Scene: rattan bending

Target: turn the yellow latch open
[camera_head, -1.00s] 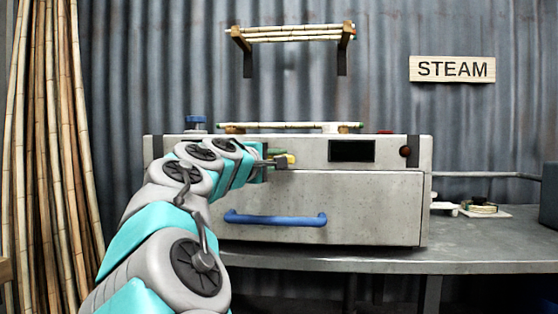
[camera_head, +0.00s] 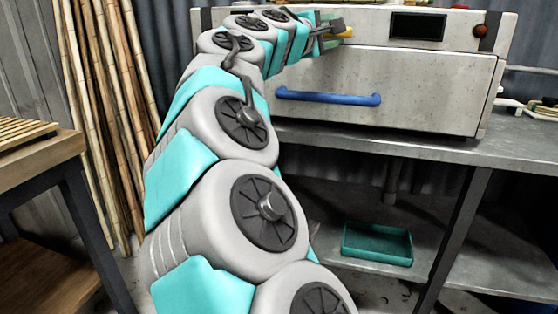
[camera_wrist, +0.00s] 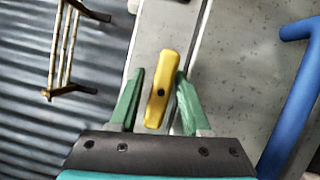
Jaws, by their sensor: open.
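The yellow latch (camera_wrist: 162,88) is a short bar with a dark pivot in its middle, mounted on the front of the grey steam box (camera_head: 440,80) above the door seam. In the wrist view it lies between the two green fingers of my gripper (camera_wrist: 158,98), with a gap visible on each side. My gripper (camera_head: 336,32) also shows in the head view, at the upper left of the box front, with a small part of the latch (camera_head: 346,32) beside it. The gripper is open. My arm hides part of the box's left side.
A blue door handle (camera_head: 328,97) sticks out below the latch and shows at the right in the wrist view (camera_wrist: 290,100). A teal tray (camera_head: 377,243) is on the lower shelf. Bamboo poles (camera_head: 100,100) and a wooden table (camera_head: 40,150) are at the left.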

